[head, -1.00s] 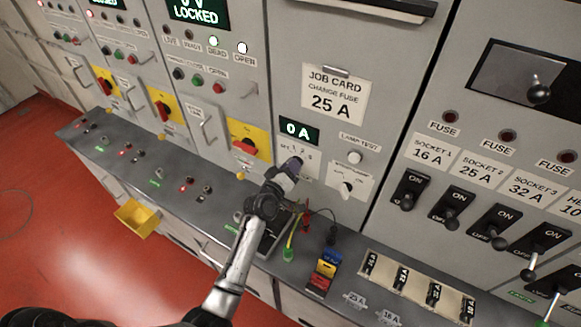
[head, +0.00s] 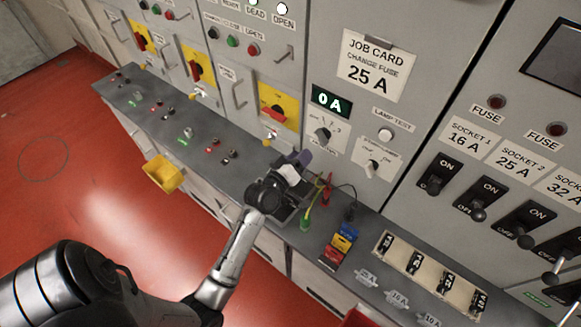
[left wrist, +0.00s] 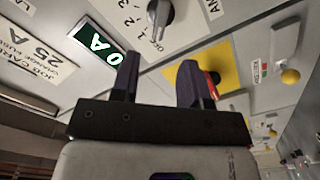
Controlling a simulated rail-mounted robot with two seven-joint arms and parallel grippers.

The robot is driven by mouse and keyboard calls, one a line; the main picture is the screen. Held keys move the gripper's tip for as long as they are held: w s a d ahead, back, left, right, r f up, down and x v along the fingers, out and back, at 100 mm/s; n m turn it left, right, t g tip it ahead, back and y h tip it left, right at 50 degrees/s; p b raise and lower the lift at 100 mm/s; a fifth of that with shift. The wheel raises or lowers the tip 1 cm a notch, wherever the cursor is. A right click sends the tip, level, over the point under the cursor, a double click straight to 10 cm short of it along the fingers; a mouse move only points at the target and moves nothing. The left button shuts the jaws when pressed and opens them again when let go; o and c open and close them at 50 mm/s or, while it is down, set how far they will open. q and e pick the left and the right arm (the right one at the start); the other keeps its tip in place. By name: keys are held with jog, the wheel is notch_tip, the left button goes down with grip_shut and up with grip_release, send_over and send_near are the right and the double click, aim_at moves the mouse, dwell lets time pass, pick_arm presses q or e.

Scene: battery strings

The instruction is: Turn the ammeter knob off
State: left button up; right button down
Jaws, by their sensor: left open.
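The ammeter knob (head: 322,134) is a small dark grey knob on the grey panel, just below the green 0 A display (head: 331,101). In the left wrist view the knob (left wrist: 160,13) shows at the top beside the markings OFF, 1, 2, 3; which mark it points to I cannot tell for sure. My left gripper (head: 300,160) is below and to the left of the knob in the head view, apart from it. Its two dark purple fingers (left wrist: 159,78) are open, with nothing between them. My right gripper is not in view.
A second knob (head: 373,168) and a lamp test button (head: 386,134) are right of the ammeter. A yellow plate with a red switch (head: 274,113) is to the left. Red and green leads (head: 307,222) and a fuse rack (head: 386,243) are on the bench below.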

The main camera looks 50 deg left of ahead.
pick_arm(q)
jog(key=shift+s+d, duration=0.25)
jog(key=shift+s, duration=0.9)
jog(key=shift+s+d, duration=0.2)
jog(key=shift+s, duration=0.95)
jog(key=s+d+f+m+g+h, duration=0.4)
jog(key=d+f+m+g, duration=0.1)
jog(key=d+m+g, duration=0.25)
jog(key=s+d+f+m+g, duration=0.3)
jog(key=s, duration=0.7)
jog(key=s+d+f+m+g, duration=0.3)
jog(key=s+g, duration=0.1)
jog(key=s, duration=0.6)
notch_tip(320, 180, up, 16)
jog(key=p, duration=1.6)
jog(key=shift+s+r+y, duration=0.2)
jog(key=shift+s+y, duration=0.1)
jog(key=shift+s, duration=0.15)
